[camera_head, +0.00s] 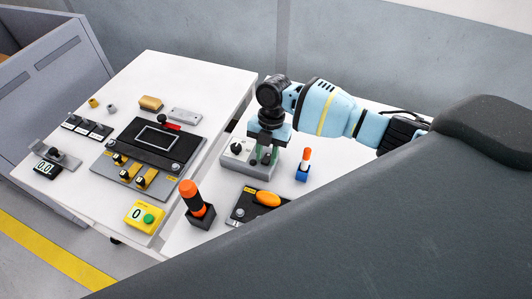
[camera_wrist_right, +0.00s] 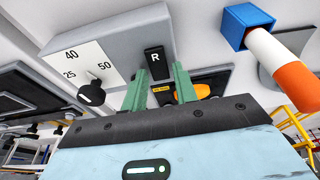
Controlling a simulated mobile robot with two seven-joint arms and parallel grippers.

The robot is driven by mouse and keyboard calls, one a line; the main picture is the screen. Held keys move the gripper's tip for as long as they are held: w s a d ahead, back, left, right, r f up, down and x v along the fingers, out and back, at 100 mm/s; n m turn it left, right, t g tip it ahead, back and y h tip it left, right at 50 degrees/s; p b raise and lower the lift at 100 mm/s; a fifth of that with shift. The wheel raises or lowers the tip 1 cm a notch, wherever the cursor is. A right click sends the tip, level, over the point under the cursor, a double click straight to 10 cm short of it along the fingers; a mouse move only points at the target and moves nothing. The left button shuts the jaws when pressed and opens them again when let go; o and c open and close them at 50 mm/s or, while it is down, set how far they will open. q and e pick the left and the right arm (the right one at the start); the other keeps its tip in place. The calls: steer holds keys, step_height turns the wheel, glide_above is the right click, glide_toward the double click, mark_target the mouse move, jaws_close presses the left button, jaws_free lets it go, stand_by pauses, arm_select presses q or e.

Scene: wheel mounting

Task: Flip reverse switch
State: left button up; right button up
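The reverse switch (camera_wrist_right: 155,62), a black rocker marked R, sits on a grey control box (camera_wrist_right: 115,45). In the head view the box (camera_head: 229,162) shows, but the switch is mostly hidden under my right gripper (camera_head: 265,158). In the right wrist view my right gripper (camera_wrist_right: 160,88) has its two green fingers apart with nothing held between them. The fingertips are close to the switch, one towards each side of it. Whether they touch it I cannot tell. My left gripper is not in view.
Beside the switch is a black dial knob (camera_wrist_right: 92,93) with 25, 40 and 50 marks. A blue holder (camera_head: 302,174) with an orange-and-white piece stands right. An orange-topped stick (camera_head: 190,190) and an orange knob (camera_head: 267,198) are in front. A second white table (camera_head: 200,75) with panels is left.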

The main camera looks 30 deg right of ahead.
mark_target(269, 155)
steer(key=shift+o, duration=1.1)
steer(key=v, duration=0.8)
steer(key=shift+s+f, duration=0.1)
steer(key=shift+f, duration=0.05)
